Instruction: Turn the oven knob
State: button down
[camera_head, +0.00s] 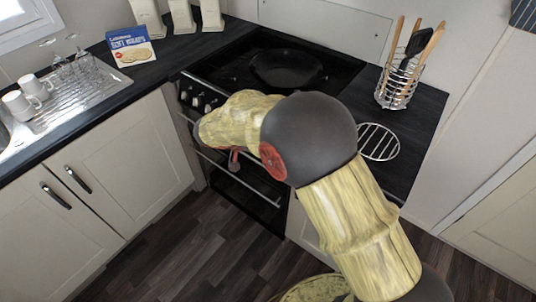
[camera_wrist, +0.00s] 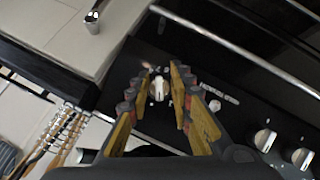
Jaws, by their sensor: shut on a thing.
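The oven (camera_head: 245,190) stands in the corner, its black control panel seen from above in the head view. In the wrist view a white oven knob (camera_wrist: 158,89) on the black panel lies between the two fingers of my gripper (camera_wrist: 162,80). The gripper is shut on this knob, the fingers to its left and right; the exact contact is hard to see. Two more white knobs (camera_wrist: 264,140) (camera_wrist: 300,158) sit to the right in the wrist view.
A dark pan (camera_head: 286,67) stands on the hob above the panel. The oven door handle (camera_head: 250,183) runs below it. A utensil basket (camera_head: 397,88) and wire trivet (camera_head: 379,142) are on the right counter. Cups (camera_head: 22,101) stand by the sink at left. The floor (camera_head: 180,255) before the cupboards is clear.

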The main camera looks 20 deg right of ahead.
jog(key=shift+w+r+m+t+y+b, duration=0.1)
jog(key=shift+m+t+y+b, duration=0.6)
jog(key=shift+m, duration=1.3)
jog(key=shift+t+y, duration=0.3)
jog(key=c, duration=1.5)
grip_release()
jog(key=shift+c, duration=0.2)
jog(key=shift+o, duration=0.2)
jog(key=v, duration=1.1)
jog(key=shift+a+r, duration=0.25)
